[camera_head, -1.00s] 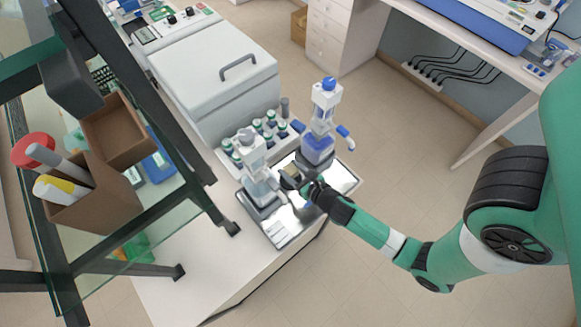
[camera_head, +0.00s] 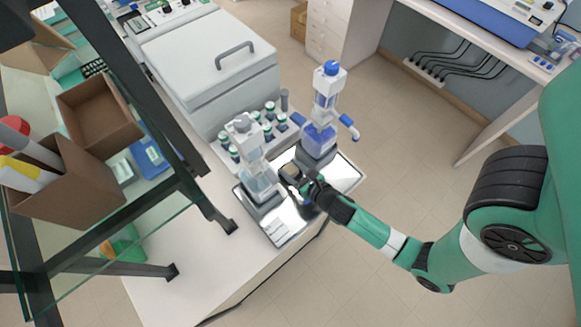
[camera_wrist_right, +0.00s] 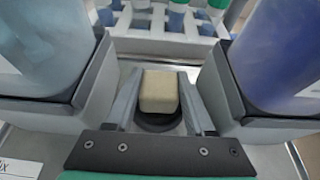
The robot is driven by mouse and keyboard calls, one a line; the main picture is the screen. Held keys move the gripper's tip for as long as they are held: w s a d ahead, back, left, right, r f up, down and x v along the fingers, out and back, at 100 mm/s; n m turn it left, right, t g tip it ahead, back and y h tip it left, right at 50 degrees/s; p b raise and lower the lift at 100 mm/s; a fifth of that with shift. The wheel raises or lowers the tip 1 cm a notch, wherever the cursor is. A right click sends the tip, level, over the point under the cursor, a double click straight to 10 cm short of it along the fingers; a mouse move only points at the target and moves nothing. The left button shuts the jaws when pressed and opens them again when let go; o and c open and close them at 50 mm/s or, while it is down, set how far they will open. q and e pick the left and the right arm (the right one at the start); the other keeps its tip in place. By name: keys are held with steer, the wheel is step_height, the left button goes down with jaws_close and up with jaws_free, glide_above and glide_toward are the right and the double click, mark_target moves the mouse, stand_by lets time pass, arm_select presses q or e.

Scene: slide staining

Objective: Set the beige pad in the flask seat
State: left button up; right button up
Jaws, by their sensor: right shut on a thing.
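The beige pad (camera_wrist_right: 159,92) is a small block with rounded edges, between the fingers of my right gripper (camera_wrist_right: 160,104) in the right wrist view. The gripper is shut on it. A dark round seat-like recess (camera_wrist_right: 157,123) shows just below the pad; I cannot tell whether the pad touches it. In the head view my right gripper (camera_head: 297,180) is low over the metal tray (camera_head: 284,226), between the two dispenser bottles, and the pad (camera_head: 290,171) shows small at its tip. My left gripper is not in view.
A pale-blue dispenser bottle (camera_head: 256,172) stands left of the gripper and a dark-blue one (camera_head: 320,138) right, both close. A rack of capped vials (camera_head: 272,112) is behind. A glass shelf with brown boxes (camera_head: 98,110) is at left.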

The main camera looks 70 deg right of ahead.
steer(key=shift+f, duration=0.25)
steer(key=o, duration=1.4)
steer(key=b+v, duration=0.1)
steer(key=v, duration=0.9)
steer(key=shift+s+a+f, duration=0.1)
steer(key=shift+s+a, duration=0.05)
steer(key=shift+a, duration=0.05)
steer(key=shift+s+a+r+b, duration=0.15)
steer(key=shift+s+r+b, duration=0.2)
steer(key=shift+s, duration=0.05)
steer(key=shift+s+r, duration=0.1)
steer(key=shift+s, duration=0.05)
